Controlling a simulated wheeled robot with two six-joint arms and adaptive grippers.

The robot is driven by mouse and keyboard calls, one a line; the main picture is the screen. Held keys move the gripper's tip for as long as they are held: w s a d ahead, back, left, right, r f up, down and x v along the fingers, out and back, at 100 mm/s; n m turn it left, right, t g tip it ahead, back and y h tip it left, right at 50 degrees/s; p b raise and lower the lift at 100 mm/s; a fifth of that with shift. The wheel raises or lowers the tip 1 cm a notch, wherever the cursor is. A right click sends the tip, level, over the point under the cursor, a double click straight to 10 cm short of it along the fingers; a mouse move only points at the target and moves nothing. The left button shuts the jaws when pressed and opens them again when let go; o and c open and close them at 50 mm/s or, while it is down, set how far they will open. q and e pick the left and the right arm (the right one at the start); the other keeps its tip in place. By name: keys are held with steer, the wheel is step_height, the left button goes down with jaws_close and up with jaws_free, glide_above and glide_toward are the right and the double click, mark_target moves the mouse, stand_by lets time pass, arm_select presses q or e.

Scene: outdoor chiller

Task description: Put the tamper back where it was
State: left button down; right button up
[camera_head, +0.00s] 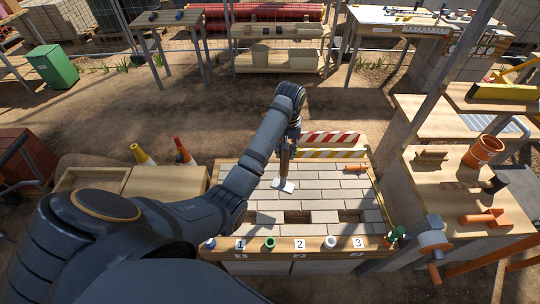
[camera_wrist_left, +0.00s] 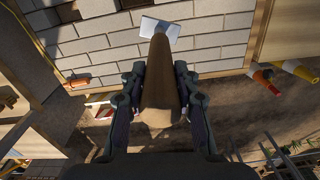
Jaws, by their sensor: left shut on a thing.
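The tamper has a brown wooden handle (camera_head: 284,163) and a flat white foot (camera_head: 283,185). My left gripper (camera_head: 294,140) is shut on the handle, with one finger on each side of it in the wrist view (camera_wrist_left: 158,82). The tamper points foot down over the bed of pale pavers (camera_head: 329,182); the white foot also shows in the wrist view (camera_wrist_left: 160,28). I cannot tell whether the foot touches the pavers. The bed has dark gaps (camera_head: 297,217) in its front part. My right gripper is not in view.
The bed's front ledge (camera_head: 315,243) carries number cards 1, 2 and 3 and small coloured items. Red-white striped boards (camera_head: 331,137) stand behind the bed. Traffic cones (camera_head: 183,152) are at left. A wooden bench (camera_head: 450,195) with orange pots and a clamp-like device is at right.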

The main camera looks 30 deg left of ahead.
arm_select(q)
steer(key=w+a+f+b, duration=0.5)
steer(key=a+f+b, duration=0.4)
steer(key=a, duration=0.3)
steer(key=shift+a, duration=0.2)
steer(key=f, duration=0.3)
steer(key=shift+w+a+f, duration=0.1)
steer(key=shift+a+f, duration=0.1)
steer(key=shift+f, duration=0.1)
steer(key=c, duration=1.4)
jaws_free()
steer(key=shift+f, duration=0.2)
steer(key=o, duration=0.4)
steer(key=shift+d+r, duration=0.1)
